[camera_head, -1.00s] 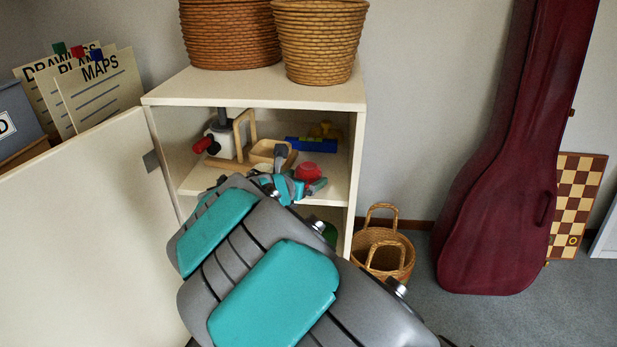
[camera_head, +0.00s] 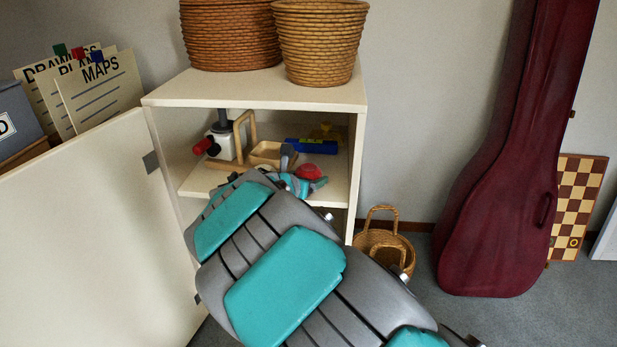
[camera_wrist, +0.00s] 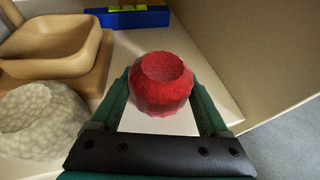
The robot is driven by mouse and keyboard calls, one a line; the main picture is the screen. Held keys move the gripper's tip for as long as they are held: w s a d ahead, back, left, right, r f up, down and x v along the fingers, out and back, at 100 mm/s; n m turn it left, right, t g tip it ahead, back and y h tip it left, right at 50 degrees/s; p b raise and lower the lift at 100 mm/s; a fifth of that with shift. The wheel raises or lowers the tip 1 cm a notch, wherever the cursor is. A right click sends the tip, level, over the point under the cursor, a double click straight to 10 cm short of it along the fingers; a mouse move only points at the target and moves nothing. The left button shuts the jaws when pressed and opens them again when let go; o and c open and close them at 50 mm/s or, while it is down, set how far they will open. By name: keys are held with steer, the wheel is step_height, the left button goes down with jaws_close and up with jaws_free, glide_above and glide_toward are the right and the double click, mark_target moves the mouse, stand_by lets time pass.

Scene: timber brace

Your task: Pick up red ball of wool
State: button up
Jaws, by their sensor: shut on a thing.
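The red ball of wool (camera_wrist: 161,84) is between the two fingers of my gripper (camera_wrist: 163,92) in the wrist view, with a finger against each side. My gripper is shut on it. In the head view the red ball (camera_head: 309,173) shows on the cabinet's upper shelf, partly hidden behind my gripper (camera_head: 300,185) and arm. I cannot tell whether the ball touches the shelf.
The cabinet side wall (camera_wrist: 260,50) is near on the right. The open door (camera_head: 80,230) stands at left.

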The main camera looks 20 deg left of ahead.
steer(key=shift+c, duration=1.2)
